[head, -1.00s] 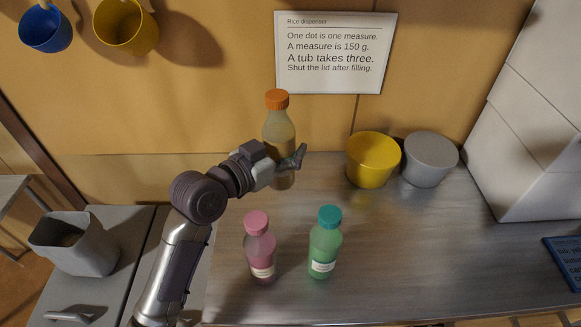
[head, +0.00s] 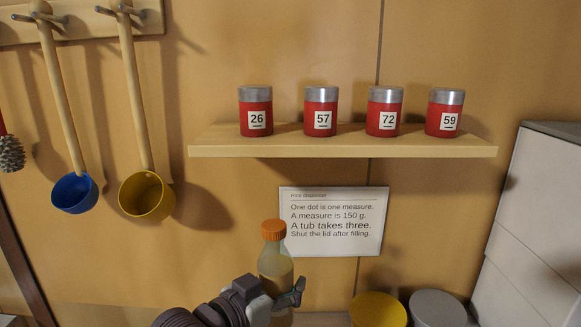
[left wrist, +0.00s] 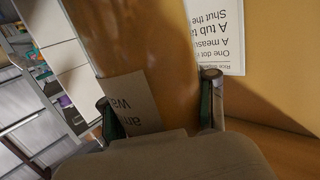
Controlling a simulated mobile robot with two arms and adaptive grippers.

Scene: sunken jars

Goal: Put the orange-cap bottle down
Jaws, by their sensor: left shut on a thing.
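The orange-cap bottle (head: 274,262) is upright in the lower middle of the head view, in front of the wall. My left gripper (head: 284,297) is shut around its lower part. In the left wrist view, the bottle's amber body (left wrist: 140,45) with its pale label stands between the two fingers of the left gripper (left wrist: 158,105). The bottle's base is out of the head view, so I cannot tell whether it touches the counter. My right gripper is not in view.
A wooden shelf (head: 340,142) holds several red numbered jars above a white sign (head: 333,221). A yellow tub (head: 378,309) and a grey tub (head: 437,308) stand at the lower right. Blue (head: 75,193) and yellow (head: 146,195) ladles hang at left.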

